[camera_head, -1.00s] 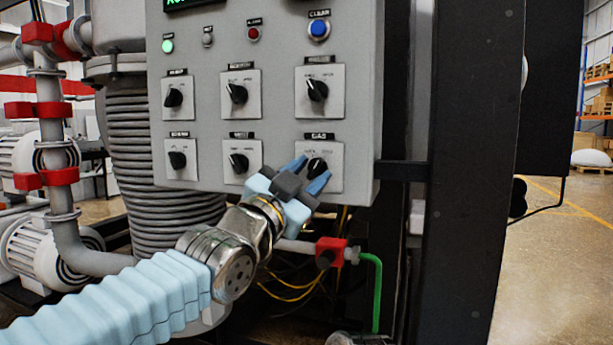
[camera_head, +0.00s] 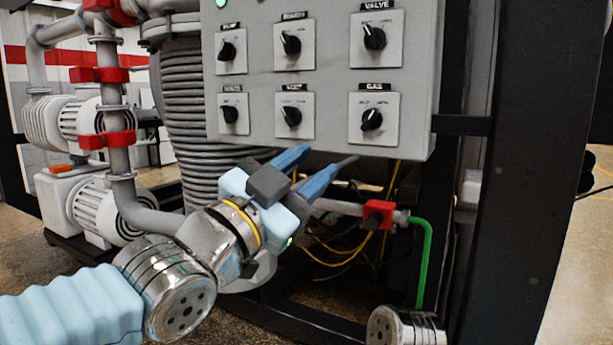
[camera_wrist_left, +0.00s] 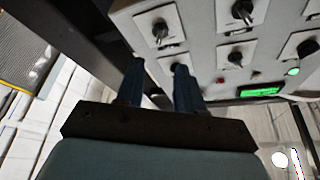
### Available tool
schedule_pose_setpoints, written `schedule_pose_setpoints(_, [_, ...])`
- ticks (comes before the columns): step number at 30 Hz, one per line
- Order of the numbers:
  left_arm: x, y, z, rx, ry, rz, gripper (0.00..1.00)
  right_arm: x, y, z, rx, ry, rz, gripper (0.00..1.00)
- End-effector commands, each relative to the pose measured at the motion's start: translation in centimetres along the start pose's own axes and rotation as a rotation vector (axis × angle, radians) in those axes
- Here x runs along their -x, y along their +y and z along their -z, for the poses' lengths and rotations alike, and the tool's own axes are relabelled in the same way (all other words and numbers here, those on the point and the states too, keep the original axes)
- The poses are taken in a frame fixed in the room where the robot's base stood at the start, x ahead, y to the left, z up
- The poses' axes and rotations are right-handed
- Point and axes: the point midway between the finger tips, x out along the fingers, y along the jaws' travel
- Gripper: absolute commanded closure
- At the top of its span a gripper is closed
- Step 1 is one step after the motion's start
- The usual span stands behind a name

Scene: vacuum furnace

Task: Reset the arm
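My left gripper (camera_head: 331,154) is open and empty, just below the lower edge of the grey control panel (camera_head: 330,142). Its blue fingers are apart from the GAS knob (camera_head: 371,119), which sits above and to the right of them. In the left wrist view the two fingers (camera_wrist_left: 159,68) are spread with nothing held between them, and panel knobs show beyond. My left arm comes in from the lower left. My right gripper is not in view.
The panel carries several black rotary knobs, including the VALVE knob (camera_head: 374,37). Below it are a red fitting (camera_head: 379,214), a green pipe (camera_head: 427,260) and yellow wires. A dark frame post (camera_head: 520,180) stands at the right. Pumps and pipes are at the left.

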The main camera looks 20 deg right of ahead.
Motion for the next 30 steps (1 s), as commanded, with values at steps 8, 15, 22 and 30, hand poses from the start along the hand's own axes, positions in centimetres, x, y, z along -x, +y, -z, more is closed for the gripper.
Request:
schedule_pose_setpoints(8, [0.3,0.0,0.0,0.0,0.0,0.0,0.63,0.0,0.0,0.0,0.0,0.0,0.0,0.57])
schedule_pose_setpoints(15, [0.2,0.0,-0.3,0.004,-0.006,0.0,0.63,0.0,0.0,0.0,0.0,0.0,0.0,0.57])
schedule_pose_setpoints(22, [0.4,-0.2,-10.8,0.128,-0.197,0.004,0.63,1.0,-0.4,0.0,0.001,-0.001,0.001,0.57])
schedule_pose_setpoints(30, [8.5,1.9,-32.9,0.463,-0.637,0.069,0.63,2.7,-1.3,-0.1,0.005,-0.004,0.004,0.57])
